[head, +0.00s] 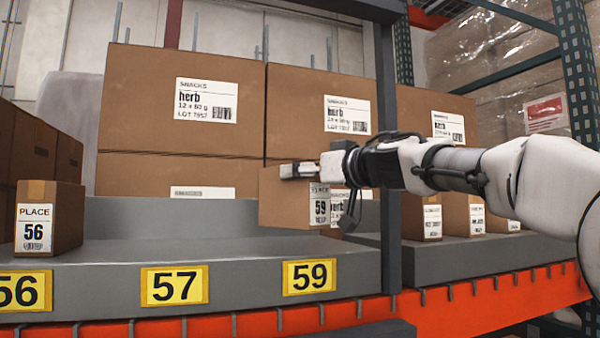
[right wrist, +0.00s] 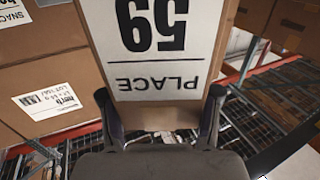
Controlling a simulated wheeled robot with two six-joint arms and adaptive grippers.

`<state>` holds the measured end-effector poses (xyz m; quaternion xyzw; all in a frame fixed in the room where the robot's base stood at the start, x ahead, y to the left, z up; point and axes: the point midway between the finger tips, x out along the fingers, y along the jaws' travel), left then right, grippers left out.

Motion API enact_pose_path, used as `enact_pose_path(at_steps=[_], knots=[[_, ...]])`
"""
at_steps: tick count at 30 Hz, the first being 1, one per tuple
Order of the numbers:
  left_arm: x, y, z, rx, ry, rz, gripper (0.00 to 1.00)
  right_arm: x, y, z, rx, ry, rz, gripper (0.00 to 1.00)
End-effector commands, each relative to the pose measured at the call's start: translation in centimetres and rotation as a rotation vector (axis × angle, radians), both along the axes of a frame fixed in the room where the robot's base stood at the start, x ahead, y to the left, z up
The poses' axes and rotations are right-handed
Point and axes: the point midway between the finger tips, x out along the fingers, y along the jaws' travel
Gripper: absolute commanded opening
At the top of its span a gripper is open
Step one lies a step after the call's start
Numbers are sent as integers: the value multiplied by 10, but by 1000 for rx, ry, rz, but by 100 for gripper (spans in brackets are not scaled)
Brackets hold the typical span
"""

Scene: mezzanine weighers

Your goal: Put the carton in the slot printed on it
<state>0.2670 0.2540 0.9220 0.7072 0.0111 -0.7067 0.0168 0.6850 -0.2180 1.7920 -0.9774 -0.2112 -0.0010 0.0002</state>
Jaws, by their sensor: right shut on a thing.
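The brown carton (head: 283,199) with a white label printed PLACE 59 is in the head view, above or on the grey shelf behind the yellow 59 tag (head: 309,277). I cannot tell whether its base touches the shelf. My right gripper (head: 322,195) is shut on this carton, with its arm coming in from the right. In the right wrist view the carton's label (right wrist: 155,45) reads upside down between the two fingers (right wrist: 162,108). My left gripper is not in view.
The grey shelf (head: 230,264) is bare behind the 57 tag (head: 174,286). A carton marked PLACE 56 (head: 48,217) stands at the left. A grey upright post (head: 390,150) is right of the held carton. Large herb cartons (head: 180,130) fill the back.

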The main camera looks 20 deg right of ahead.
Motion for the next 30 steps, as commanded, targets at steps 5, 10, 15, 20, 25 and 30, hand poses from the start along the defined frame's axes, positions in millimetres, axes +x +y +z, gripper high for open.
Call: enact_pose_path(at_steps=[5,10,15,20,25,30], knots=[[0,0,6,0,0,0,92,23,-1,-3,0,-1,0,5],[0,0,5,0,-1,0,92,24,0,-30,3,3,2,5],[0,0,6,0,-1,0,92,24,0,-37,0,-2,0,5],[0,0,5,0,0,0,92,24,0,-38,0,-2,0,5],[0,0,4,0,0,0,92,24,0,-42,-1,0,1,83],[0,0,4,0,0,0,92,24,0,-42,-1,0,1,93]])
